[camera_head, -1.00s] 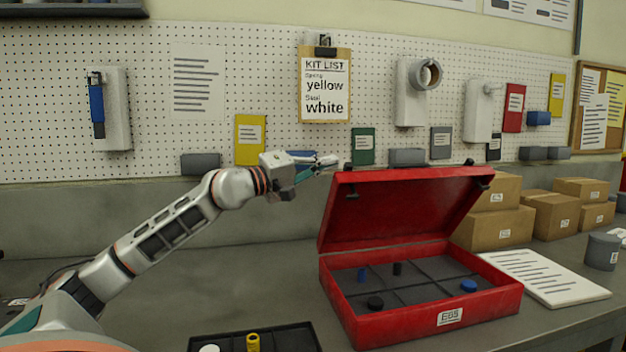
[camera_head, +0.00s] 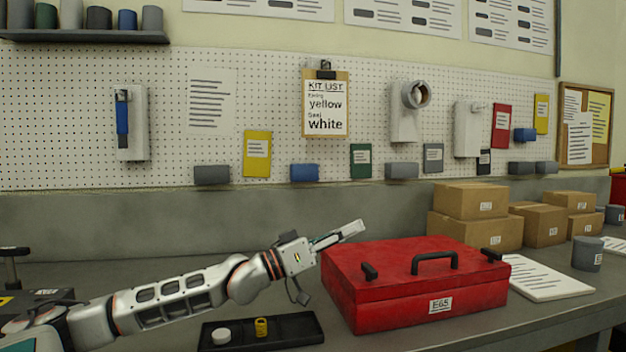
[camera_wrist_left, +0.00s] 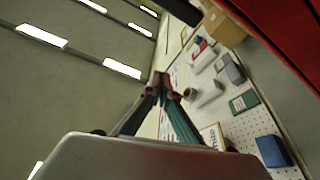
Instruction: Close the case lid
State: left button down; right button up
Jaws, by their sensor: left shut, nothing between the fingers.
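The red case (camera_head: 400,292) stands on the workbench in the head view, labelled E65. Its lid (camera_head: 400,262) lies down flat over the body, with a black handle and two black latches on top. The inside is hidden. My left gripper (camera_head: 355,228) is shut and empty, just above the lid's back left corner; I cannot tell whether it touches the lid. In the left wrist view the gripper's fingers (camera_wrist_left: 160,88) are together, and a red part of the case (camera_wrist_left: 285,35) fills the upper right corner. My right gripper is not in view.
A black tray (camera_head: 290,328) with a white round piece (camera_head: 221,336) and a yellow piece (camera_head: 261,327) lies left of the case. A white printed sheet (camera_head: 540,280) and cardboard boxes (camera_head: 475,217) are to the right. A pegboard (camera_head: 380,155) stands behind.

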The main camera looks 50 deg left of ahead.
pick_arm(q)
jog(key=shift+s+d+f+m+h, duration=0.25)
jog(key=shift+f+m, duration=0.25)
jog(key=shift+f, duration=0.25)
jog(key=shift+s+d+f+m+h, duration=0.15)
jog(key=shift+d+f+m, duration=0.3)
jog(key=shift+f, duration=0.3)
jog(key=shift+s+d+f+m+h, duration=0.1)
jog(key=shift+d+f+m+h, duration=0.15)
jog(key=shift+f+m, duration=0.4)
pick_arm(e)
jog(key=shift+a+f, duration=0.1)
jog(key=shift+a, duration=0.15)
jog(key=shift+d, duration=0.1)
pick_arm(q)
jog(key=shift+w+r, duration=0.1)
jog(key=shift+r, duration=0.3)
jog(key=s+a+p, duration=0.4)
jog(key=s+p, duration=0.2)
jog(key=s, duration=0.2)
jog(key=shift+s+a, duration=0.2)
jog(key=shift+s, duration=0.05)
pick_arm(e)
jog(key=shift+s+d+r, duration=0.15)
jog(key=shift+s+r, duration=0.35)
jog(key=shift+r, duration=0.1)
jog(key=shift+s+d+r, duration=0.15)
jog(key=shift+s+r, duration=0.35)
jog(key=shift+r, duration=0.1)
